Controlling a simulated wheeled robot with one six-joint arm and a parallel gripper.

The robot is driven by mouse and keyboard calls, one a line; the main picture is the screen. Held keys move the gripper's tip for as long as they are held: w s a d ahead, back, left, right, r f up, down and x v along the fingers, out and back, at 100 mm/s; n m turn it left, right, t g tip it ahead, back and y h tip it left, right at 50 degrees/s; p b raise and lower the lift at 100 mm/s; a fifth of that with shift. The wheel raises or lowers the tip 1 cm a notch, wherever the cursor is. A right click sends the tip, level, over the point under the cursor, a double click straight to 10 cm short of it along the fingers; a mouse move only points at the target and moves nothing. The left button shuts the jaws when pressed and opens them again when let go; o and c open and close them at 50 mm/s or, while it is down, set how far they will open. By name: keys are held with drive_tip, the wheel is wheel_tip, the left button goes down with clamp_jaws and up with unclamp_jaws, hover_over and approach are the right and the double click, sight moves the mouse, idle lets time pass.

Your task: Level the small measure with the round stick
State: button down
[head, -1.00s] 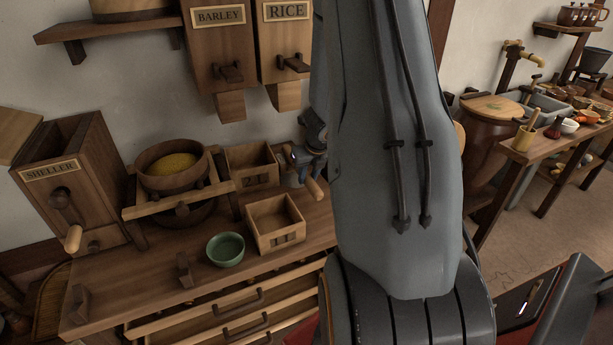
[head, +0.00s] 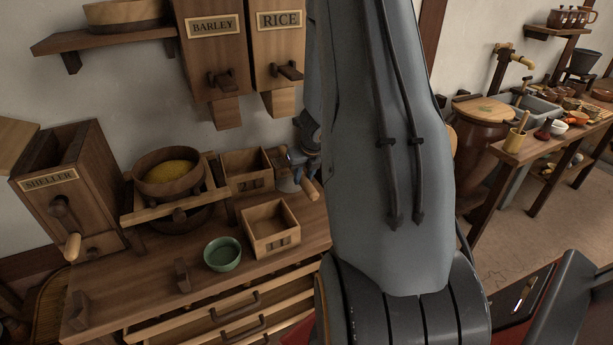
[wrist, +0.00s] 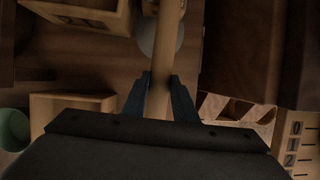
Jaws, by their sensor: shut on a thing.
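My gripper (wrist: 161,100) is shut on a pale round wooden stick (wrist: 166,45), which runs up the middle of the wrist view. In the head view my arm hides most of the gripper; a short tan rod (head: 310,189) shows beside it, but I cannot tell whether it is the stick's end. A square wooden box marked like "11" (head: 284,242), apparently the small measure, stands on the bench with no visible filling. It also shows at lower left in the wrist view (wrist: 70,97), left of my gripper and apart from it.
A box marked like "21" (head: 258,184) stands behind. A green bowl (head: 222,255) is left of the front box. A wooden bowl of yellow grain (head: 168,186) sits on a frame beside the sheller (head: 62,200). The barley (head: 213,60) and rice (head: 281,45) bins hang above.

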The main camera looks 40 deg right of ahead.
drive_tip(key=shift+w+a+r+p, duration=0.1)
drive_tip(key=shift+a+r+p, duration=0.15)
drive_tip(key=shift+r+p, duration=1.25)
drive_tip(key=shift+a+r+p, duration=0.2)
drive_tip(key=shift+r+p, duration=0.85)
drive_tip(key=shift+p, duration=0.7)
drive_tip(key=shift+f, duration=0.1)
